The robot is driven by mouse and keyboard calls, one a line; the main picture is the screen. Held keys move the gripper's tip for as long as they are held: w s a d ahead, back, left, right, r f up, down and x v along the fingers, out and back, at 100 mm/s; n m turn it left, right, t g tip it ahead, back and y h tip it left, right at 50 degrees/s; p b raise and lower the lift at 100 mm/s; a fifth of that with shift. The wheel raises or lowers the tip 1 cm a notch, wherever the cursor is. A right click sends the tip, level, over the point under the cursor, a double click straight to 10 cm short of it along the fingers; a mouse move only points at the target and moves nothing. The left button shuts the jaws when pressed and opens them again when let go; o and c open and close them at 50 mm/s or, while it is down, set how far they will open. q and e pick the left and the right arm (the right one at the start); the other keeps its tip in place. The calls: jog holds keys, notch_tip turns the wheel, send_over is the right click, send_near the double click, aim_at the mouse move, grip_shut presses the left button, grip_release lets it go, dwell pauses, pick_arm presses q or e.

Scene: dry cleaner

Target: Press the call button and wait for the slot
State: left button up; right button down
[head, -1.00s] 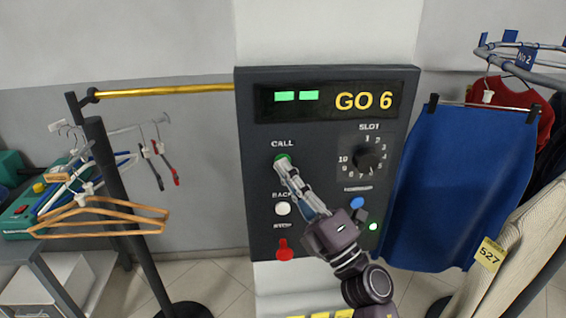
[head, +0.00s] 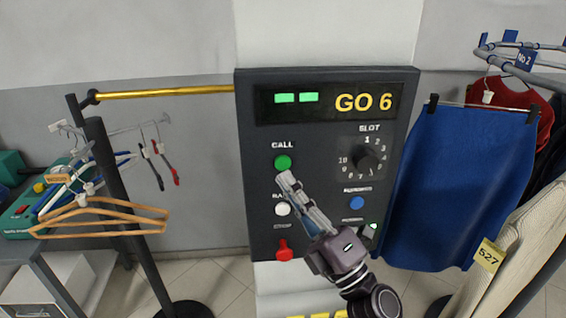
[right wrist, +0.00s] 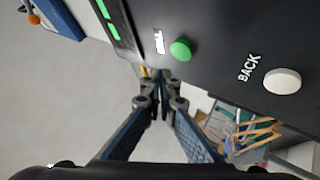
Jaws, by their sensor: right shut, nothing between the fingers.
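The dark control panel (head: 325,225) stands in the middle of the head view. Its display (head: 338,102) reads "GO 6" beside two lit green bars. The green CALL button (head: 283,163) is fully visible at the panel's left; it also shows in the right wrist view (right wrist: 180,49). My right gripper (head: 284,179) is shut and empty, its tips just below the CALL button in the head view and apart from it. In the right wrist view its fingertips (right wrist: 155,75) meet to the left of and below the button. My left gripper is not in view.
The panel also has a white BACK button (head: 283,209), a red STOP control (head: 284,250), a SLOT dial (head: 368,158) and a blue button (head: 357,203). A blue skirt (head: 462,185) hangs close at the right. A rail with wooden hangers (head: 100,215) stands at the left.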

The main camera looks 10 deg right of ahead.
jog(key=shift+s, duration=1.35)
